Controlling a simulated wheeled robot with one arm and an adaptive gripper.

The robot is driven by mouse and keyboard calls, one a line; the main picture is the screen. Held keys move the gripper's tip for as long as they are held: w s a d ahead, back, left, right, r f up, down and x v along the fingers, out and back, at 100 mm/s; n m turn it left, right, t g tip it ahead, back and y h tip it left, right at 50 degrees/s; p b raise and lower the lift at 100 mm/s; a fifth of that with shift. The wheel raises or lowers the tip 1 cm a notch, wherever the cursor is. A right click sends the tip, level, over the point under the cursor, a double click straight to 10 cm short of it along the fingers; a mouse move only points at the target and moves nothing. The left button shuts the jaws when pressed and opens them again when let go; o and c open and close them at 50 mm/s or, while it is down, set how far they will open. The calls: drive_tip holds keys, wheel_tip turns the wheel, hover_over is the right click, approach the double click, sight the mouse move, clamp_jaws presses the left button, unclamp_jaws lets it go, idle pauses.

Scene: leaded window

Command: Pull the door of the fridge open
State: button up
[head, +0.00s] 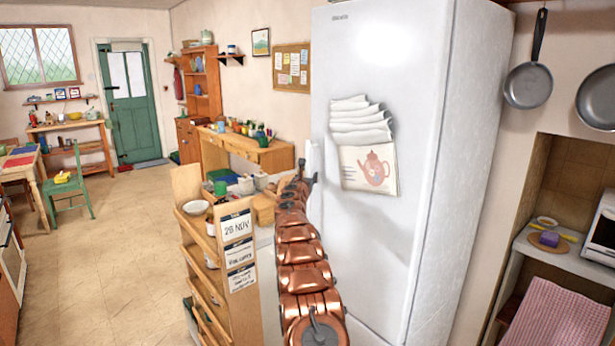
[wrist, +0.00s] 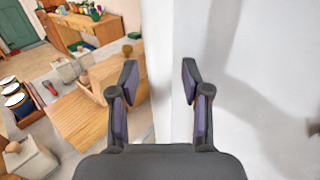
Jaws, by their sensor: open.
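The white fridge (head: 400,60) stands upright at the right of centre in the head view, its front door (head: 370,240) shut. A white vertical handle (head: 315,165) shows at the door's left edge, partly hidden by my arm. My gripper (wrist: 160,80) is open and empty in the wrist view. A white upright strip (wrist: 159,60), seemingly the handle, shows between its two fingers, with the door (wrist: 260,60) to the right. No contact with the fingers shows. In the head view my gripper (head: 302,172) is small at the handle, its fingers hard to make out.
A wooden shelf unit (head: 188,185) with a date card stands close left of my arm. A cluttered counter with a wooden box (wrist: 95,118) lies left of the fridge. Paper sheets (head: 368,168) hang on the door. Open floor (head: 110,240) spreads at the left.

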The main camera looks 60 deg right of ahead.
clamp_jaws()
idle(0.3)
idle(0.4)
